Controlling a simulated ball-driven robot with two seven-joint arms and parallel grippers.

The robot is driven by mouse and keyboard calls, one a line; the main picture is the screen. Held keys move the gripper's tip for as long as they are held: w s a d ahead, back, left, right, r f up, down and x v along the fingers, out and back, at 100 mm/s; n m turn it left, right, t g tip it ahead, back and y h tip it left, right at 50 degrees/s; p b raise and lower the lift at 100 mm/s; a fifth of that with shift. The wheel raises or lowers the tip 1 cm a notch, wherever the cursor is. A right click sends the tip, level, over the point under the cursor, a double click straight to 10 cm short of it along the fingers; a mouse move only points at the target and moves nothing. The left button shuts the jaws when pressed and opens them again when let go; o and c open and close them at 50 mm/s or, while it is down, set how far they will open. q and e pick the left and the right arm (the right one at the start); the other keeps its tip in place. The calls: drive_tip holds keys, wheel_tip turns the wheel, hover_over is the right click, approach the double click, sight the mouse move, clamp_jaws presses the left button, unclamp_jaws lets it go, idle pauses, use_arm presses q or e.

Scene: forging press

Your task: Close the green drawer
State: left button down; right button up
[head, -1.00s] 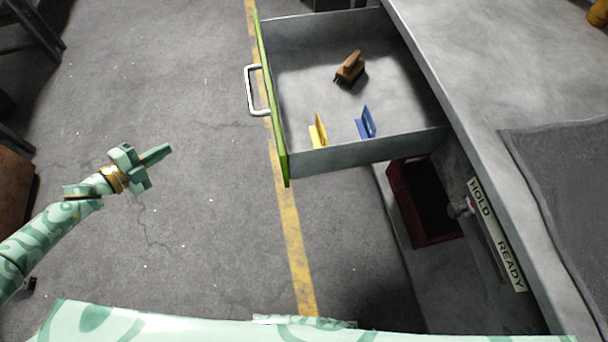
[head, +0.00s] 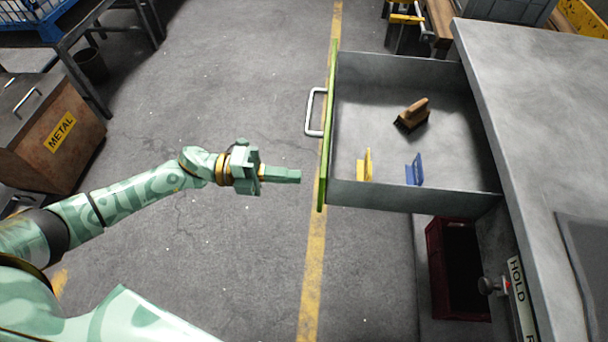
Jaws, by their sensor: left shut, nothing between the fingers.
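The green drawer (head: 327,130) stands pulled out to the left from the grey bench. Its green front faces left and carries a silver bar handle (head: 315,112). Inside lie a brown brush (head: 412,114), a yellow angled piece (head: 365,164) and a blue angled piece (head: 414,169). My left gripper (head: 298,176) is shut and empty. In the picture its tips lie just left of the lower part of the green front, below the handle; a small gap shows between them. My right gripper is not in view.
The grey bench top (head: 530,110) lies to the right of the drawer. A dark red bin (head: 435,270) and a HOLD sign (head: 520,290) are below it. A brown METAL box (head: 50,130) stands at left. The floor left of the drawer is clear.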

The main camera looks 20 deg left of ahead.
use_arm(q)
drive_tip(key=x, duration=0.3)
drive_tip(key=shift+w+d, duration=0.1)
drive_tip(key=shift+w, duration=0.05)
drive_tip(key=shift+d, duration=0.1)
